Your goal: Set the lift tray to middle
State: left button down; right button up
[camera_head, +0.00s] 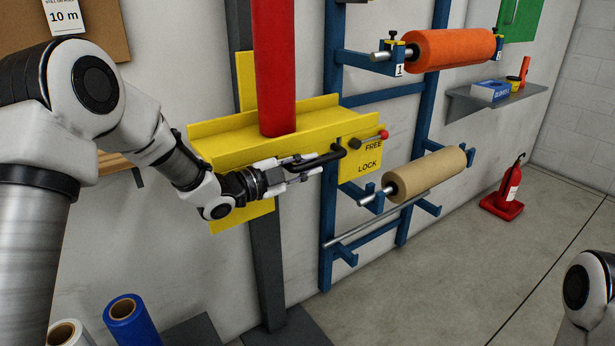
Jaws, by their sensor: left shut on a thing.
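The yellow lift tray (222,146) is mounted on a dark vertical post at the centre left. A red cylinder (273,70) stands upright on it. A black handle (325,160) sticks out from the tray's front. My left gripper (305,168) is shut on this black handle. My right gripper is out of view; only part of my right arm shows at the lower right.
A blue wall rack (328,215) right of the tray holds an orange roll (450,49) and a tan roll (428,174). A grey shelf (495,98) and a red extinguisher-like object (508,190) stand farther right. Blue (130,318) and white rolls are at the lower left.

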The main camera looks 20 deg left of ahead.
pick_arm(q)
notch_tip(320, 180, up, 15)
jog(key=p, duration=0.6)
jog(key=shift+w+f, duration=0.1)
jog(key=c, duration=1.1)
grip_release()
jog(key=shift+a+f, duration=0.1)
jog(key=shift+f, duration=0.1)
jog(key=v, duration=1.2)
jog(key=shift+f, duration=0.1)
